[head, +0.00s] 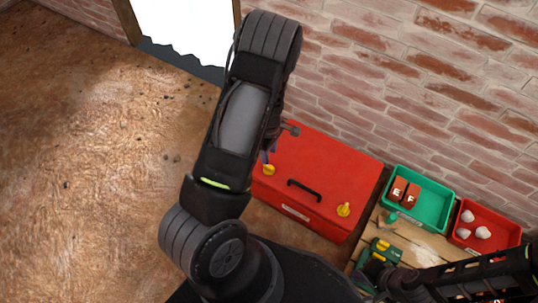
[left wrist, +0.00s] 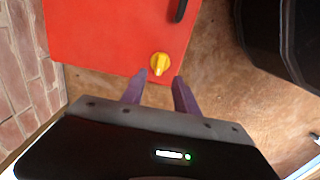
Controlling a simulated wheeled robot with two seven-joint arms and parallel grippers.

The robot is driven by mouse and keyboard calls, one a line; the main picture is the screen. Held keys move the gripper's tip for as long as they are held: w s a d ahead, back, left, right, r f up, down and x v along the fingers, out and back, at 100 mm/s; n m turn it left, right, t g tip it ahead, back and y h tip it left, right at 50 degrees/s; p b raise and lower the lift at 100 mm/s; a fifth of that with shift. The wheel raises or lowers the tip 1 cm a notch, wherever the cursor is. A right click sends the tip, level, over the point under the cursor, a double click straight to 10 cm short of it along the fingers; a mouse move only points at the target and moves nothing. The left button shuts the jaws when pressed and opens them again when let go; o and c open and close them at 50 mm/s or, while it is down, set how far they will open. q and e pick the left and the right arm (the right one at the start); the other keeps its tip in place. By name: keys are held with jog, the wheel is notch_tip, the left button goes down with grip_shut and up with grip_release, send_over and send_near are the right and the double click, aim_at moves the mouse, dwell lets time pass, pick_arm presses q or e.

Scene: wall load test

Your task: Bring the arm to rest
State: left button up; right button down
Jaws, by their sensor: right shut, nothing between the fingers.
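My left arm rises through the middle of the head view. Its gripper (head: 268,151) is mostly hidden behind the forearm, with purple fingers showing above a red toolbox (head: 325,170). In the left wrist view the left gripper (left wrist: 160,78) has its two fingers apart and nothing between them. A yellow latch (left wrist: 160,63) on the red toolbox lies just beyond the fingertips; I cannot tell whether they touch. My right arm comes in from the lower right. Its dark gripper (head: 372,269) is shut and empty, low beside a green object with yellow parts (head: 386,252).
A green bin (head: 438,205) holds two brick-red blocks marked E and F. A red bin (head: 508,236) holds several pale round pieces. Both stand on a wooden surface (head: 418,243) by the brick wall (head: 400,70). The brown floor (head: 80,150) at left is clear.

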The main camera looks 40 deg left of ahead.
dwell(0.6)
pick_arm(q)
jog(key=m, duration=0.3)
jog(key=shift+a+f+t+y, duration=0.25)
jog(key=shift+f+t+y, duration=0.05)
jog(key=shift+f+y, duration=0.1)
jog(key=s+d+m+h, duration=0.2)
jog(key=s+d+m, duration=0.3)
jog(key=d, duration=0.5)
jog(key=s+d+m+h, duration=0.1)
jog(key=s+d+m, duration=0.4)
jog(key=d, duration=0.5)
jog(key=s+d+m+h, duration=0.2)
jog(key=s+d+m, duration=0.35)
jog(key=d, duration=0.45)
notch_tip(320, 180, up, 22)
jog(key=p, duration=2.2)
jog(key=shift+f+n, duration=0.15)
jog(key=shift+n, duration=0.3)
